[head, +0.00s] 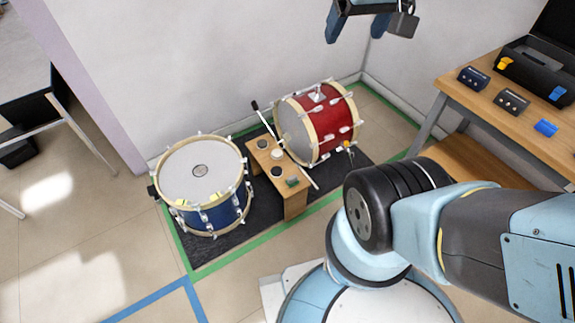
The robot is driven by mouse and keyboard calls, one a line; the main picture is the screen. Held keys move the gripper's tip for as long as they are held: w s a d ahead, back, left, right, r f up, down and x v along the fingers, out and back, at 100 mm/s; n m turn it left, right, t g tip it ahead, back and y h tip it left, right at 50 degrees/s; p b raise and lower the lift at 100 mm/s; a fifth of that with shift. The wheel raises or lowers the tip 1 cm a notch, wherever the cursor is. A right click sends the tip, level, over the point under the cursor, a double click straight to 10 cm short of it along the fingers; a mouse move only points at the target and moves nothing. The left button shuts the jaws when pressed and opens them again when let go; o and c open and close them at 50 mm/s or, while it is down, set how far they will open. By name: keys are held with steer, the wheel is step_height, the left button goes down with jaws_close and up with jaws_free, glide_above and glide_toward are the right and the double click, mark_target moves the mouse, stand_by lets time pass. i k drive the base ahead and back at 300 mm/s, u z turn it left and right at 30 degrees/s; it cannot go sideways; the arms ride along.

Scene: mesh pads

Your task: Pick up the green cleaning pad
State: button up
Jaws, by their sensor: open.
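A small dark green piece (292,181), which looks like the green cleaning pad, lies on the front end of the narrow wooden bench (294,206) between two drums. It is small in the picture, and its mesh surface cannot be made out. My gripper (356,34) shows at the top edge in front of the white wall, partly cut off by the frame. Its jaws are apart with nothing seen between them. It is well away from the green piece in the picture.
A blue drum (218,216) stands left of the bench and a red drum (332,118) behind it at right. Round dark pieces (276,172) and a white one (277,155) share the bench. A stick-like rod (255,106) crosses nearby. A wooden table (480,108) stands right.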

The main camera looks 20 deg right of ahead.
mark_target(292, 181)
steer(key=k, duration=1.3)
steer(key=z, duration=0.35)
steer(key=i, duration=0.8)
steer(key=z, duration=0.5)
steer(key=i, duration=1)
steer(key=u, duration=0.4)
